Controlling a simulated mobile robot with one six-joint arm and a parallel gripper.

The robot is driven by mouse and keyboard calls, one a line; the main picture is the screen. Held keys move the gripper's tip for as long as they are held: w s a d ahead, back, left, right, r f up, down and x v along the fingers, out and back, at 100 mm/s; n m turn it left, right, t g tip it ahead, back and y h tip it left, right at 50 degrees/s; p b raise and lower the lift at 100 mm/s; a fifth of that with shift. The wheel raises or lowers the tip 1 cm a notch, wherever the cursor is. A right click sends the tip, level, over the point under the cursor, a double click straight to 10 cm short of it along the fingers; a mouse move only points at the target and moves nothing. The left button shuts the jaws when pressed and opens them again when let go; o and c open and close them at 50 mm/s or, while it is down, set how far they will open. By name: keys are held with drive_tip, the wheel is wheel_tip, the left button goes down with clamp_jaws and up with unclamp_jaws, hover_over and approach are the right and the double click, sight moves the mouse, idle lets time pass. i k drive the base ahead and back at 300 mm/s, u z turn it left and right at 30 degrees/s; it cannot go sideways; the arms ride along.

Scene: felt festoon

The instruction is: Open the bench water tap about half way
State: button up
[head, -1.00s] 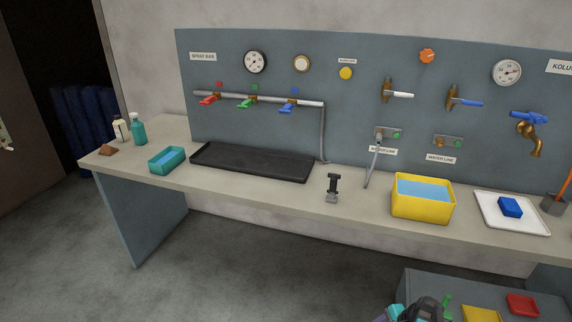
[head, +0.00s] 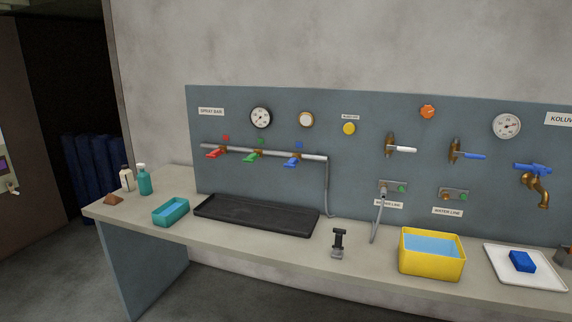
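The likely bench water tap is a brass tap with a blue handle (head: 533,184), mounted on the grey-blue panel at the far right in the head view. Its blue handle lies roughly level across the top and its spout curves downward. No water stream can be seen from it. Two lever valves sit to its left on the panel, one with a white lever (head: 402,149) and one with a blue lever (head: 470,156). My gripper is not in view.
The bench (head: 285,245) runs along the panel. On it stand a yellow tub of water (head: 432,266), a white tray (head: 548,279) with a blue block (head: 522,261), a black tray (head: 257,217), a teal tub (head: 171,212) and a small black stand (head: 339,242).

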sight(537, 169)
drive_tip(key=z, duration=3.9)
drive_tip(key=i, duration=0.1)
drive_tip(key=u, duration=2.55)
drive_tip(key=k, duration=0.5)
drive_tip(key=u, duration=0.35)
drive_tip(key=i, duration=0.4)
drive_tip(key=z, duration=0.05)
